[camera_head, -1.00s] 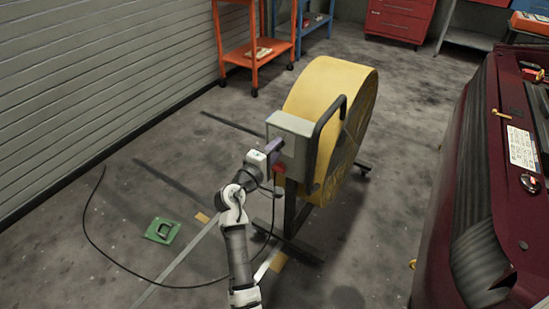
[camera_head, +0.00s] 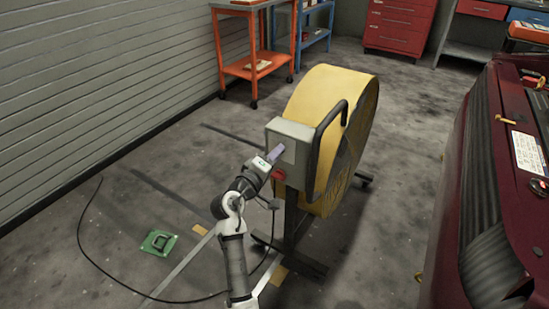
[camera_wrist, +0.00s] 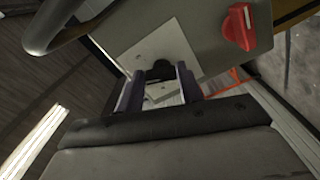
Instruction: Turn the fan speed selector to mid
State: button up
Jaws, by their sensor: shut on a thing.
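The yellow drum fan (camera_head: 330,100) stands on a dark stand, with a grey control box (camera_head: 300,131) on its near side. My gripper (camera_head: 273,148) is at the face of this box. In the wrist view the fan speed selector, a black knob (camera_wrist: 160,70) on a light square plate (camera_wrist: 178,45), sits between the fingertips of my gripper (camera_wrist: 159,88). The fingers are shut on the knob and partly hide it. Its pointer and the plate's markings cannot be read.
A red knob (camera_wrist: 237,27) is on the same box, beside the plate. A black bar handle (camera_head: 319,140) runs along the fan. A black cable (camera_head: 82,225) and a green object (camera_head: 158,242) lie on the floor. A dark red car (camera_head: 470,190) stands right.

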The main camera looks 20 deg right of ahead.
jog(key=o, duration=1)
jog(key=v, duration=1.4)
jog(key=shift+d, duration=0.1)
